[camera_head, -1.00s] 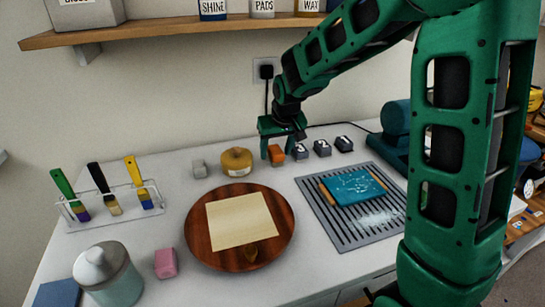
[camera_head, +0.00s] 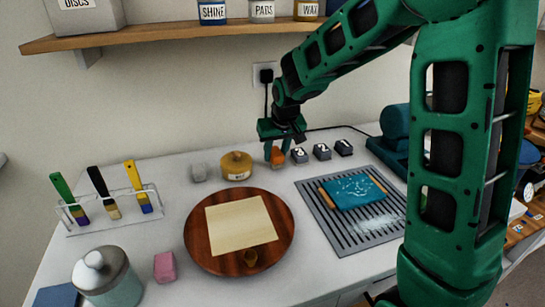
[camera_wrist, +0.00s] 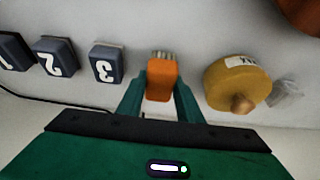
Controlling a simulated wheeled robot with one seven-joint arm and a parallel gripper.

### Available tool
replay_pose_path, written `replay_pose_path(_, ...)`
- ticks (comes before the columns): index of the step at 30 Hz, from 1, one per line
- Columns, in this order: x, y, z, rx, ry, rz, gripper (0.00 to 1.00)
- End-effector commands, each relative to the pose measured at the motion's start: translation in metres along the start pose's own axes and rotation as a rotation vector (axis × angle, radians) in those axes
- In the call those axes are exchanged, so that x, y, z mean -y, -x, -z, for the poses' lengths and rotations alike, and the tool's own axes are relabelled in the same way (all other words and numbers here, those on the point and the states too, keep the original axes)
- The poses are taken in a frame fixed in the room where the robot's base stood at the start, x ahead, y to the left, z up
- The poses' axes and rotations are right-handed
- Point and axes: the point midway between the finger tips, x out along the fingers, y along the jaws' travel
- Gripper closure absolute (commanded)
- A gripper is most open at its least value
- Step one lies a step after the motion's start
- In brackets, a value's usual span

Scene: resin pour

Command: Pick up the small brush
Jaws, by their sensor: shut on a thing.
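The small brush (camera_wrist: 162,80) has an orange body and pale bristles at its far end in the wrist view. My gripper (camera_wrist: 160,98) is shut on it, with one green finger at each side. In the head view the orange brush (camera_head: 278,157) shows at the fingertips of my gripper (camera_head: 275,152), near the back of the white worktop. It is upright or slightly tilted. I cannot tell whether it still touches the worktop.
Dark numbered blocks (camera_head: 322,151) stand close to the right of the brush. A round yellow wax tin (camera_head: 236,166) stands to its left. A round wooden board (camera_head: 200,240), a grey slotted mat (camera_head: 335,232) and a brush rack (camera_head: 112,218) lie nearer.

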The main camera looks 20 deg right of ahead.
Motion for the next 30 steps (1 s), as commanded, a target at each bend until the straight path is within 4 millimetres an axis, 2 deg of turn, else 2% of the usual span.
replay_pose_path(6,0.0,0.031,0.014,-0.005,0.0,0.0,0.9)
replay_pose_path(18,0.055,0.091,-0.018,-0.004,0.002,0.001,0.9)
replay_pose_path(24,0.073,0.112,-0.028,-0.003,0.001,0.0,0.9)
replay_pose_path(30,0.083,0.122,-0.034,-0.002,0.001,0.001,0.9)
